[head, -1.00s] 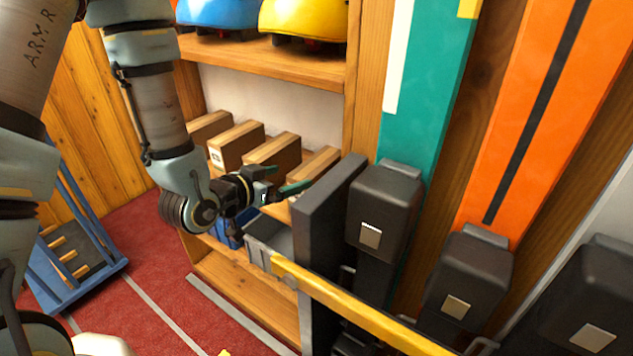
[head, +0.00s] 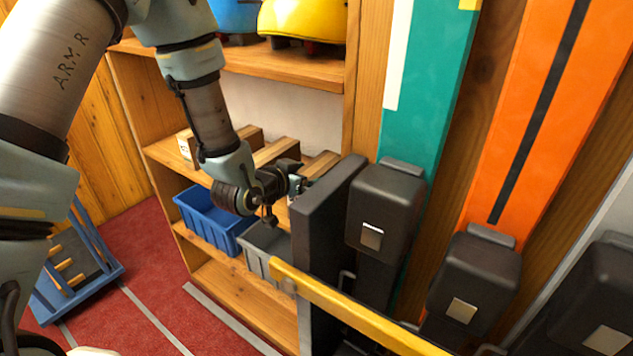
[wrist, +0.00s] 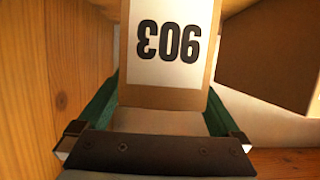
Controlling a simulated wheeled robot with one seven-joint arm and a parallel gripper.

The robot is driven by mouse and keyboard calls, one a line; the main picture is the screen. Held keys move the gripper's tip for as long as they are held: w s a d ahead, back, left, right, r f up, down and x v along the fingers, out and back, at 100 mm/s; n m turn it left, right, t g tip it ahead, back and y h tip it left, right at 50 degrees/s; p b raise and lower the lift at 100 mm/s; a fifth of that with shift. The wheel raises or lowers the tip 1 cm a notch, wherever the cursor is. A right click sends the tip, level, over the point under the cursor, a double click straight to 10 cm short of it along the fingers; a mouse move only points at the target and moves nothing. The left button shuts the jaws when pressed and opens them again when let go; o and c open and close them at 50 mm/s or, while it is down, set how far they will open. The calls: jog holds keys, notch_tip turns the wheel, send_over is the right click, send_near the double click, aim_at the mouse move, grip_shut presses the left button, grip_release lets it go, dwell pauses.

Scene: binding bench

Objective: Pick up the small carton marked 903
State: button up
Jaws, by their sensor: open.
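The small carton marked 903 (wrist: 165,70) stands in the wrist view with its white label facing me, the number upside down. My gripper (wrist: 162,100) is open, with one green finger on each side of the carton's near end. I cannot tell whether either finger touches it. In the head view, my gripper (head: 303,185) is at the right end of the carton shelf, partly hidden by the dark post. The rightmost carton (head: 320,165) there is mostly hidden behind my gripper and that post.
A wooden wall (wrist: 45,80) stands close at the left in the wrist view, and another carton (wrist: 270,55) is at the right. Below the shelf are a blue bin (head: 205,222) and a grey bin (head: 262,250). The dark post (head: 325,215) and yellow bar (head: 350,308) stand nearby.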

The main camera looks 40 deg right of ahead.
jog(key=shift+w+d+f, duration=0.1)
jog(key=shift+d+f, duration=0.1)
jog(key=shift+d, duration=0.15)
jog(key=c, duration=1.5)
jog(key=shift+c, duration=0.3)
jog(key=shift+r, duration=0.15)
